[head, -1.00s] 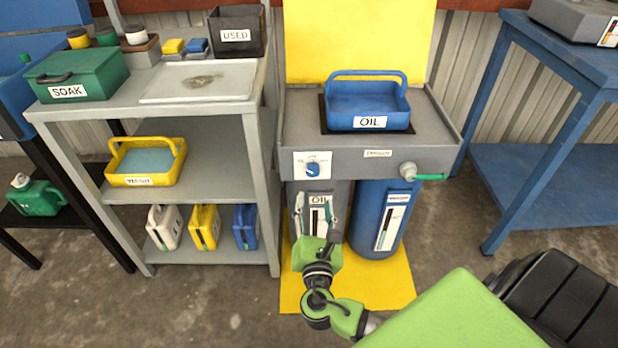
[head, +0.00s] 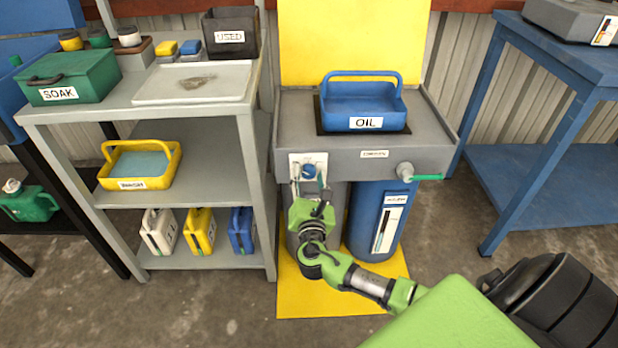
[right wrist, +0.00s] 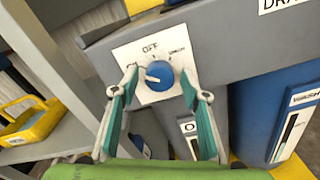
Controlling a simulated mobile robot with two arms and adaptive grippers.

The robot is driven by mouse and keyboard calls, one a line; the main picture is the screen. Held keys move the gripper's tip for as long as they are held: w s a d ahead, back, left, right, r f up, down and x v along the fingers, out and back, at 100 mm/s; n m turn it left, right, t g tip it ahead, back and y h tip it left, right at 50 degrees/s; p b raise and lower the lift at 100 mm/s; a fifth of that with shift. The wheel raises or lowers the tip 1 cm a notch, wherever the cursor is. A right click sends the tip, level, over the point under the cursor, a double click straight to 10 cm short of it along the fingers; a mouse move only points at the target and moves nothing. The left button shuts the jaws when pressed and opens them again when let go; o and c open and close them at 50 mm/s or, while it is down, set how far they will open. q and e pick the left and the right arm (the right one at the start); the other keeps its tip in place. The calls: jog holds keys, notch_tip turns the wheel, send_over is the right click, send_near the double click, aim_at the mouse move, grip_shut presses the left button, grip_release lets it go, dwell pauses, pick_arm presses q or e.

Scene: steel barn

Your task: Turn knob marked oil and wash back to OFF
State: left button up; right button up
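The blue knob (head: 308,171) sits on a white plate (head: 295,158) at the left of the grey station's front. In the right wrist view the knob (right wrist: 160,76) has a white pointer turned to the left, toward a label partly hidden by a finger. The word OFF stands above the knob, and a small label is at its upper right. My right gripper (head: 309,178) is open, with one finger seen on each side of the knob. I cannot tell whether the fingers touch it. My left gripper is not in view.
A blue tray (head: 362,104) marked OIL stands on the station. A valve with a green handle (head: 427,178) sticks out at the front right. A blue canister (head: 378,226) stands below. A grey shelf (head: 190,192) is close on the left.

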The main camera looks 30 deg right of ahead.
jog(key=c, duration=0.8)
